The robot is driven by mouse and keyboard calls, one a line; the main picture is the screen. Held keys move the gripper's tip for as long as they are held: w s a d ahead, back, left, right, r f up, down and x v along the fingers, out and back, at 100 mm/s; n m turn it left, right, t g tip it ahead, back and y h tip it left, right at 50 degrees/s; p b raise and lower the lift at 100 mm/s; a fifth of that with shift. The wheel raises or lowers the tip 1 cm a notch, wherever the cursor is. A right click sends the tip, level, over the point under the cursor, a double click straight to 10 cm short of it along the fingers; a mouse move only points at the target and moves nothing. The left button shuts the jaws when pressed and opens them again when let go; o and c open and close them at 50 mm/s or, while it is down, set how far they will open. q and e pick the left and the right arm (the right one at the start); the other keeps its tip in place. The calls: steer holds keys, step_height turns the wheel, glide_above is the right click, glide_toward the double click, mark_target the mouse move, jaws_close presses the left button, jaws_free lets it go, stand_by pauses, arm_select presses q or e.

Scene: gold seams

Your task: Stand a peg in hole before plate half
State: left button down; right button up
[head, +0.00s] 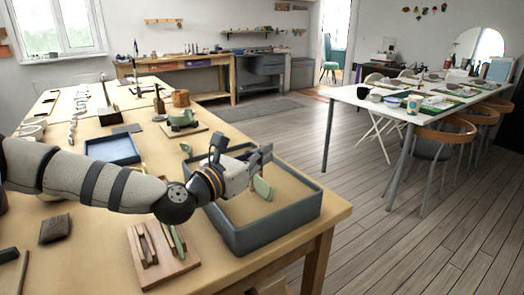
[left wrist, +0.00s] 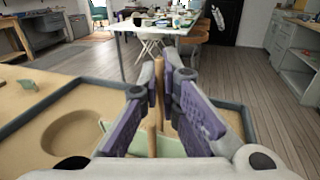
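My left gripper (head: 262,158) reaches out level over a blue-grey sand tray (head: 270,236). In the left wrist view its purple-sided fingers (left wrist: 168,72) are close together, with a thin wooden peg (left wrist: 153,138) upright between them. The fingers appear shut on the peg; its lower end is partly hidden, so I cannot tell whether it sits in a hole. A pale green plate half (head: 263,188) stands in the sand just beyond the gripper. It also shows behind the fingers in the left wrist view (left wrist: 174,146). My right gripper is not in view.
A wooden rack (head: 160,256) with slots stands before the tray. A blue tray (head: 112,149), a small green piece (head: 186,148) and a board with a green vessel (head: 182,118) lie farther back. The sand has a round hollow (left wrist: 75,134).

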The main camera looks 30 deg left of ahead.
arm_select(q)
steer(key=shift+f+b, duration=0.3)
steer(key=shift+f, duration=0.1)
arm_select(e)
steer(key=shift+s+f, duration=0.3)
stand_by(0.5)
arm_select(q)
steer(key=shift+f, duration=0.1)
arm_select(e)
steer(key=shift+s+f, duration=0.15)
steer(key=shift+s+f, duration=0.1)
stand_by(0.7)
arm_select(q)
steer(key=shift+f+b, duration=0.15)
steer(key=shift+b, duration=0.15)
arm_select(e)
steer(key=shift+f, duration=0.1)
arm_select(q)
steer(key=shift+f, duration=0.15)
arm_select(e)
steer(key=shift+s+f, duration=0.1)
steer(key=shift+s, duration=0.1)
arm_select(q)
steer(key=shift+s+f, duration=0.1)
steer(key=shift+f, duration=0.15)
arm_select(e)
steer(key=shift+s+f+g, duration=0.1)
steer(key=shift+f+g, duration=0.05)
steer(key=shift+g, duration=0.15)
